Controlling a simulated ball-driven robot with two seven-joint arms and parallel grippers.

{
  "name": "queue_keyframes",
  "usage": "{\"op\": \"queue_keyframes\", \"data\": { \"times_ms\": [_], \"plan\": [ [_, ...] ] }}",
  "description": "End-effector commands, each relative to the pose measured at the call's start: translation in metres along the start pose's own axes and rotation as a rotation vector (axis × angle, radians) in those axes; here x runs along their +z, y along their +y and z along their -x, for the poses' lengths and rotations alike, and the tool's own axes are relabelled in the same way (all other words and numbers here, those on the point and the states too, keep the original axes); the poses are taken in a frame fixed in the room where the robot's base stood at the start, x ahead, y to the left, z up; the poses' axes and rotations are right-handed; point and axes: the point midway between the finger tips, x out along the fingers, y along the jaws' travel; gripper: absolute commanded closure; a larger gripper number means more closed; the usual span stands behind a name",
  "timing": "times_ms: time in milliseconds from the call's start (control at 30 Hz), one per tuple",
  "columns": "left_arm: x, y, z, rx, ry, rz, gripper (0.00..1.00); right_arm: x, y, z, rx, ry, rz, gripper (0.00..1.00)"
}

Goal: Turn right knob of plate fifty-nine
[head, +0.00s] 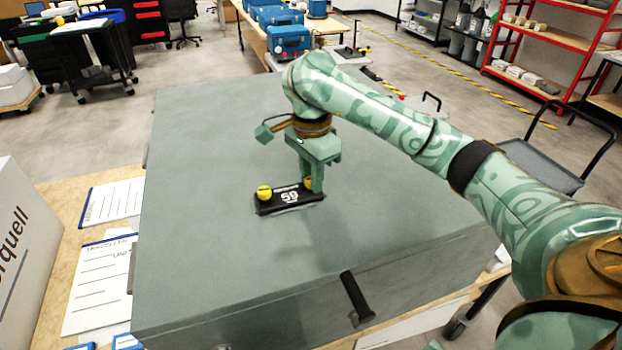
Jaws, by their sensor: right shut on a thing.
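The plate fifty-nine (290,198) is a small black plate with white markings, lying on top of the large grey-green case. A yellow knob, the left one (264,192), stands at its left end and is free. The right knob (308,184) is yellow and partly hidden by my right gripper. My right gripper (313,182) points down over the plate's right end and is shut on the right knob. My left gripper is not in view.
The grey-green case (220,250) has a wide, bare top around the plate and a black handle (356,297) on its front side. Paper sheets (98,285) and a white box (22,250) lie to the left. A cart (540,165) stands at the right.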

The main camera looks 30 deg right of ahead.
Motion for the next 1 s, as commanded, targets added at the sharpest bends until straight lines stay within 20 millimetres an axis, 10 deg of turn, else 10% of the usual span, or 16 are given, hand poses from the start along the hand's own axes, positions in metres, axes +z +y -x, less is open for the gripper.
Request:
{"op": "queue_keyframes", "data": {
  "times_ms": [300, 333, 400, 767, 1000],
  "plan": [
    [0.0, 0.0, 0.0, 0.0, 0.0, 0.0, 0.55, 0.0, 0.0, 0.0, 0.0, -0.001, 0.0, 1.0],
    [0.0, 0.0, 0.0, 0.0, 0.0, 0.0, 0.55, 0.0, 0.0, 0.0, 0.0, -0.001, 0.0, 0.7],
    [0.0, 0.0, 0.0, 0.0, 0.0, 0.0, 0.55, 0.0, 0.0, 0.0, 0.0, -0.001, 0.0, 0.55],
    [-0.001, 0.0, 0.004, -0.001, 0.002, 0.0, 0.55, 0.0, -0.001, 0.009, -0.005, 0.0, -0.001, 0.55],
    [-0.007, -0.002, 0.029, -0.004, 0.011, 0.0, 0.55, -0.001, -0.001, 0.066, -0.009, 0.001, -0.002, 0.55]
  ]
}}
